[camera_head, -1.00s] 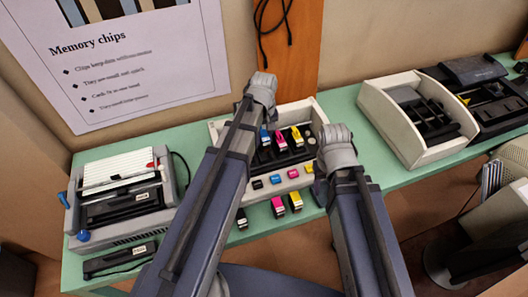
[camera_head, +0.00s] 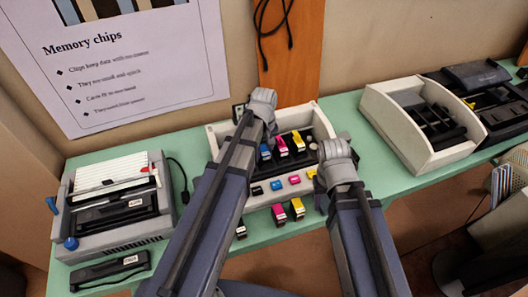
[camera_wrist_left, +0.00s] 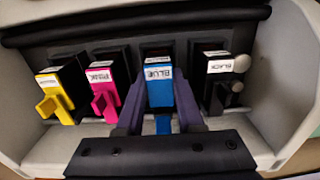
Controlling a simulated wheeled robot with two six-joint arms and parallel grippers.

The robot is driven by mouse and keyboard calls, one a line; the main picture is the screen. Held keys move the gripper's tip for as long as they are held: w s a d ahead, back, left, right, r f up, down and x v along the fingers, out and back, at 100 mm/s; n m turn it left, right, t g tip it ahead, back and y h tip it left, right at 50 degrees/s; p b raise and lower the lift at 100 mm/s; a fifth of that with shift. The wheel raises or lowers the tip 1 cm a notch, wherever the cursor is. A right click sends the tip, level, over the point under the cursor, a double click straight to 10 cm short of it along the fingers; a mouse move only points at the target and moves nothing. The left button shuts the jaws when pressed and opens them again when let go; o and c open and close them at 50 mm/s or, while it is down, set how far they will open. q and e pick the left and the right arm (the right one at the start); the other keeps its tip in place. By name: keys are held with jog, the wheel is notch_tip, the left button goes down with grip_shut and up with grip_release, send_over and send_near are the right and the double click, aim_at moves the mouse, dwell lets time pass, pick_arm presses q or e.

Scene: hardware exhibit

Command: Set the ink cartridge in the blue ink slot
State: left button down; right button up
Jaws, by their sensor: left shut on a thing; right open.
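A white printer (camera_head: 326,128) stands on the green table. In the left wrist view, a blue ink cartridge (camera_wrist_left: 159,86) sits in the row of slots, between the magenta cartridge (camera_wrist_left: 103,88) and the black cartridge (camera_wrist_left: 220,82). The yellow cartridge (camera_wrist_left: 57,92) is at the left end. My left gripper (camera_wrist_left: 158,112) has a finger on each side of the blue cartridge and is shut on it. How deep the cartridge sits is hard to tell. In the head view, my left gripper (camera_head: 262,106) is over the printer. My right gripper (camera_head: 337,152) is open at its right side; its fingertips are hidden.
Spare black (camera_head: 241,230), magenta (camera_head: 278,215) and yellow (camera_head: 297,209) cartridges lie in front of the printer. Coloured labels line its front edge. Another machine (camera_head: 113,205) stands at left, a cream open case (camera_head: 415,115) at right. The printer's side walls flank the slots.

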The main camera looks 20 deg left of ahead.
aim_at(264, 150)
pick_arm(q)
jog(key=shift+f+b, duration=0.3)
jog(key=shift+f, duration=0.05)
pick_arm(e)
jog(key=shift+f, duration=0.3)
pick_arm(q)
jog(key=shift+s+d+f+b, duration=0.1)
jog(key=shift+s+f+b, duration=0.05)
jog(key=shift+s+b, duration=0.2)
pick_arm(e)
jog(key=shift+s+d+f, duration=0.1)
jog(key=shift+s+f, duration=0.15)
